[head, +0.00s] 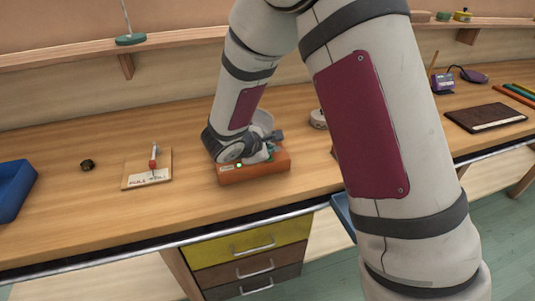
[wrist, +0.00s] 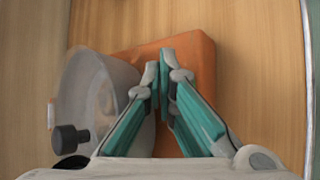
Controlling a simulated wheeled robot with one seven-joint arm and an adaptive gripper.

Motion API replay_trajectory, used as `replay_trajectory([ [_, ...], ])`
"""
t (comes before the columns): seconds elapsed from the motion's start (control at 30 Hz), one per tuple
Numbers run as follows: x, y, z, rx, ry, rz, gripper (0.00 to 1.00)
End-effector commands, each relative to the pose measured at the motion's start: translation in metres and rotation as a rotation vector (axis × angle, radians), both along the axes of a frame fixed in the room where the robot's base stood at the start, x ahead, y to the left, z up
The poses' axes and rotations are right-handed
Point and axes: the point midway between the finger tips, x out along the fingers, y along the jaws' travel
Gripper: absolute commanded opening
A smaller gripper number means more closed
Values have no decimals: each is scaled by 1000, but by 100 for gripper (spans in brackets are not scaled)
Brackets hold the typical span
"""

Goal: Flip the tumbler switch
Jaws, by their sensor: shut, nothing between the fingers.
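An orange box (head: 262,172) sits on the workbench, with a small pale label and a small green spot on its front side. My gripper (head: 265,150) is low over the box. In the wrist view the fingers (wrist: 160,62) are shut with nothing between them, above the orange top (wrist: 198,52). I see no switch lever on the box; the fingers and wrist cover part of its top. I cannot tell which of these is the tumbler switch.
A blue tray (head: 14,190) and a small dark object (head: 87,165) lie at the left. A round pale roll (head: 318,118) stands behind the box, partly near my arm. A dark flat board (head: 486,117) lies at the right. Bare wood surrounds the box's front.

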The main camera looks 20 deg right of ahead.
Motion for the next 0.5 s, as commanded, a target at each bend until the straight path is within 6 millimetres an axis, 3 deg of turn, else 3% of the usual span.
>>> replay_trajectory([
  [0.2, -2, 0, 11, 0, -1, 0, 0],
  [0.5, -2, 0, 12, 0, 0, 0, 0],
])
